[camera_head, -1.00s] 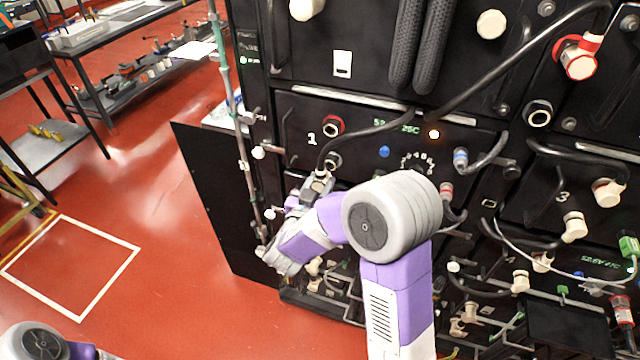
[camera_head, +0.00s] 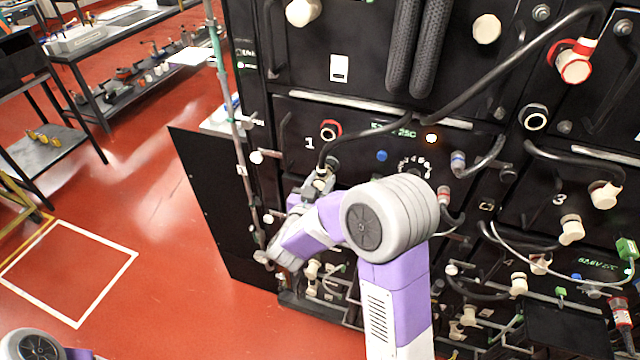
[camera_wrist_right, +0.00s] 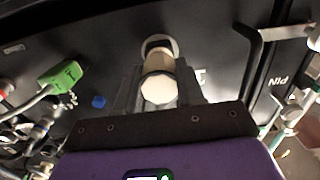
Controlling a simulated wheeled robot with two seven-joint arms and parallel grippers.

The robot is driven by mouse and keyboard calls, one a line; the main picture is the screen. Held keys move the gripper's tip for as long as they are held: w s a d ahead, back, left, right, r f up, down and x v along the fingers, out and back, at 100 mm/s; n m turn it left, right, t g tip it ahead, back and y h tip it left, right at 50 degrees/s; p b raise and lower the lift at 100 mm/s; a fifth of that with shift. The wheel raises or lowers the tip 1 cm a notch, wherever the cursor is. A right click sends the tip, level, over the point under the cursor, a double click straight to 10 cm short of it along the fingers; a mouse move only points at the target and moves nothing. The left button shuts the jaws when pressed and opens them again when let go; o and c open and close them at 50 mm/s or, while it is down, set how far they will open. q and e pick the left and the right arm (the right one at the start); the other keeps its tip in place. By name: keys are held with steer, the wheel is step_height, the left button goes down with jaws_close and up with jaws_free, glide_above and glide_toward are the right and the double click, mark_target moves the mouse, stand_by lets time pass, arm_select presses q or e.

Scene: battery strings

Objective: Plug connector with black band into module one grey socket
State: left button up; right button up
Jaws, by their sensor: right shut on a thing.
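My right gripper (camera_head: 321,184) is shut on a cream connector (camera_head: 321,173) at module one, on the left of the black rack. A black cable runs from the connector up to the right. The grey socket (camera_head: 333,160) is just above it, below the red-ringed socket (camera_head: 330,130) by the "1" label. In the right wrist view, the fingers of the right gripper (camera_wrist_right: 158,88) flank the connector (camera_wrist_right: 158,88), whose far end overlaps the grey socket ring (camera_wrist_right: 160,43). I cannot tell how deep it sits. The black band is not clear. My left gripper is out of view.
A vertical pole (camera_head: 232,120) stands close left of the module. Several cables and connectors crowd the rack to the right and below. Red floor (camera_head: 170,230) is open at left.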

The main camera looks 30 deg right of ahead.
steer(key=shift+w+d, duration=0.45)
steer(key=shift+d, duration=0.1)
steer(key=o, duration=1.2)
steer(key=shift+w, duration=0.1)
steer(key=shift+o, duration=0.2)
